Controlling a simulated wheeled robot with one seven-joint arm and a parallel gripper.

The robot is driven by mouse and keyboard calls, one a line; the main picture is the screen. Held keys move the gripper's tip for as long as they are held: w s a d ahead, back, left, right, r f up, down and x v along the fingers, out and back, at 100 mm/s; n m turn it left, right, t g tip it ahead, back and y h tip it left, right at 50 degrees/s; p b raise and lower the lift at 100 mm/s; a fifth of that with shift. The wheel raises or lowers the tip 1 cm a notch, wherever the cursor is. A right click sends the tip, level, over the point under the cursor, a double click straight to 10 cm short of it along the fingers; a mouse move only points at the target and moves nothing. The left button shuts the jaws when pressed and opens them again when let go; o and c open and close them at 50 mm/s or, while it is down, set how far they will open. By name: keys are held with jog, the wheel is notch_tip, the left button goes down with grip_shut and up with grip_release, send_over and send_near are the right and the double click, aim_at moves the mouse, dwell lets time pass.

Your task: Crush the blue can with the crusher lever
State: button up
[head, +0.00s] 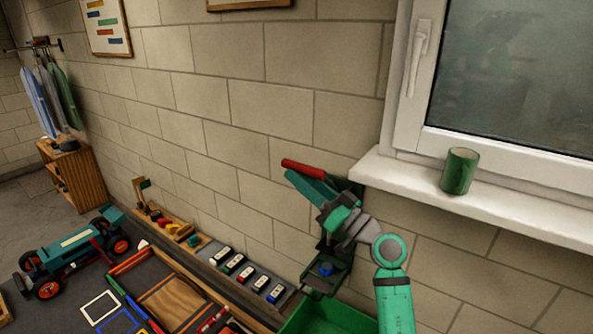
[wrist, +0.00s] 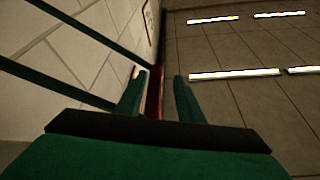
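The can crusher (head: 343,185) is fixed to the wall below the window sill. Its green lever (head: 312,186) is raised and ends in a red handle (head: 302,168). A small blue can (head: 326,269) stands upright in the crusher's lower part. My gripper (head: 326,212) is in front of the crusher, below the red handle and above the can. In the wrist view its two green fingers (wrist: 158,97) are apart. A dark red strip shows between them; I cannot tell whether it is the handle or something farther off. No grip on anything is visible.
A green bin (head: 325,318) stands below the crusher. A green cup (head: 459,171) is on the window sill (head: 480,205). A workbench with several small boxes (head: 248,274) runs along the wall to the left. A teal racecar (head: 75,250) is at the far left.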

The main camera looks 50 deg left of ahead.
jog(key=v, duration=0.8)
jog(key=shift+w+d+r, duration=0.2)
jog(key=shift+w+d, duration=0.15)
jog(key=shift+w, duration=0.05)
jog(key=shift+c, duration=0.2)
